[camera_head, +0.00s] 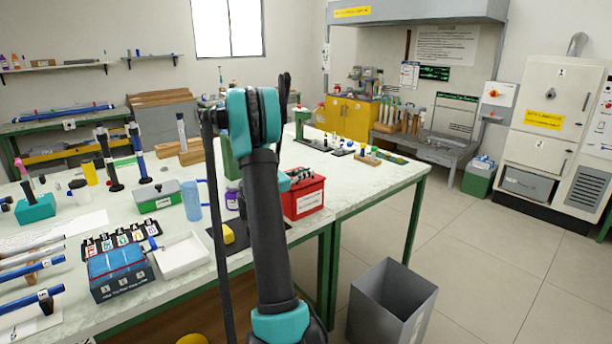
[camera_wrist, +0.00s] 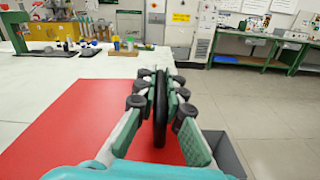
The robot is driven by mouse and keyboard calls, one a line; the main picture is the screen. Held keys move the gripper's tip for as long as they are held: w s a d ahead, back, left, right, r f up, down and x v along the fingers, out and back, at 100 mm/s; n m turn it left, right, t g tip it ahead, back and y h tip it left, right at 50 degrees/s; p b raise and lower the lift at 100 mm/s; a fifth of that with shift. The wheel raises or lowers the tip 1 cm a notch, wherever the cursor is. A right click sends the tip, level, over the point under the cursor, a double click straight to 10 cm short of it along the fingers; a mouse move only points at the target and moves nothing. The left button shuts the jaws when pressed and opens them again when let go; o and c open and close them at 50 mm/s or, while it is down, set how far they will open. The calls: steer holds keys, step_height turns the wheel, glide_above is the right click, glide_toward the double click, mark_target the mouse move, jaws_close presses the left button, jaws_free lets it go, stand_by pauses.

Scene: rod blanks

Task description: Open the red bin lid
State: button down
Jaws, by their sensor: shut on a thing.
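The red bin (camera_head: 304,200) stands near the front edge of the workbench, right of my arm in the head view, with a white label on its front. Its flat red lid (camera_wrist: 85,125) fills the lower left and middle of the wrist view and looks closed. My gripper (camera_wrist: 158,88) is over the lid, its green-padded fingers shut on a thin, upright black handle (camera_wrist: 160,125) that rises from the lid. In the head view my arm hides part of the bin's left side, and the grip itself is hard to make out.
The white workbench (camera_head: 375,183) holds a white tray (camera_head: 181,256), a blue-topped box (camera_head: 118,270) and a blue mug (camera_head: 191,200) left of my arm. A grey open waste bin (camera_head: 392,305) stands on the floor at the right. The floor beyond is clear.

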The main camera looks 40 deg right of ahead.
steer(key=shift+w+r+n, duration=0.3)
steer(key=shift+r+n, duration=0.2)
steer(key=shift+r, duration=0.2)
steer(key=w+r+n, duration=0.1)
steer(key=r+n, duration=0.1)
steer(key=w+r+n, duration=0.2)
steer(key=shift+w+a+r, duration=0.15)
steer(key=shift+a+r, duration=0.05)
steer(key=shift+r, duration=0.1)
steer(key=w+r+n, duration=0.1)
steer(key=w+n, duration=0.1)
steer(key=w, duration=0.5)
steer(key=w+a+r+n, duration=0.1)
steer(key=w+r+n, duration=0.1)
steer(key=w, duration=0.6)
steer(key=shift+w+n, duration=0.15)
steer(key=shift+n, duration=0.55)
steer(key=shift+a, duration=0.15)
steer(key=c, duration=1.6)
jaws_free()
